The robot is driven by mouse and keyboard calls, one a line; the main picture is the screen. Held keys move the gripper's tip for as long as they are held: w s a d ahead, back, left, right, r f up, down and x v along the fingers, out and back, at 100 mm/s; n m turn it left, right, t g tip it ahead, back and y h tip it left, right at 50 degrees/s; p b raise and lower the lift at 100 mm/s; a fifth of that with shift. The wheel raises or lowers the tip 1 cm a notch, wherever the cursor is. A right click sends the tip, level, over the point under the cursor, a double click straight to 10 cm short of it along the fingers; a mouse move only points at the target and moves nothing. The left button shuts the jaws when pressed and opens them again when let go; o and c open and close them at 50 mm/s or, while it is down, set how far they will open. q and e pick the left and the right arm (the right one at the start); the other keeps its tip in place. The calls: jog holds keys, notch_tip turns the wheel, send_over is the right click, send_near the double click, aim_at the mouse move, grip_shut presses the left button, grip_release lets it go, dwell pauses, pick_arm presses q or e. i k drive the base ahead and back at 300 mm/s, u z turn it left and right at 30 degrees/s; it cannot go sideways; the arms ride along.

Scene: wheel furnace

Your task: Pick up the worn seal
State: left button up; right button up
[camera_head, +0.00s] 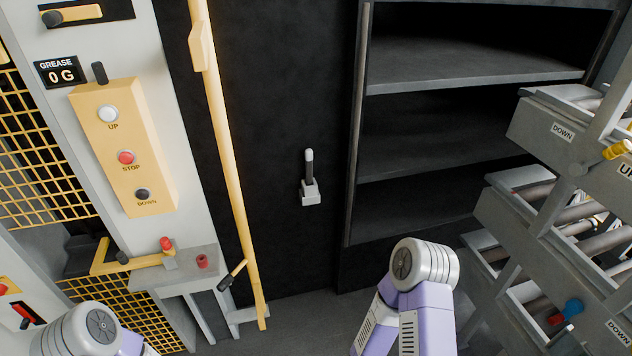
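A small red ring-like piece (202,261) sits on a grey ledge (150,279) at the lower left. It may be the worn seal, but it is too small to tell. A red-topped piece (166,244) stands a little behind it to the left, at the end of a yellow bracket. Neither of my grippers is in view. Only a rounded joint of my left arm shows at the bottom left, and my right arm's joint and lilac links show at the bottom centre-right.
A yellow button box (125,180) and a tall yellow pole (226,130) stand near the ledge. A dark open shelf unit (357,130) is behind. Grey roller racks (560,145) crowd the right. Some dark floor (310,312) is clear between.

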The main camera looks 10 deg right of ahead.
aim_at(308, 153)
jog(key=z, duration=0.8)
jog(key=i, duration=2.05)
jog(key=u, duration=0.3)
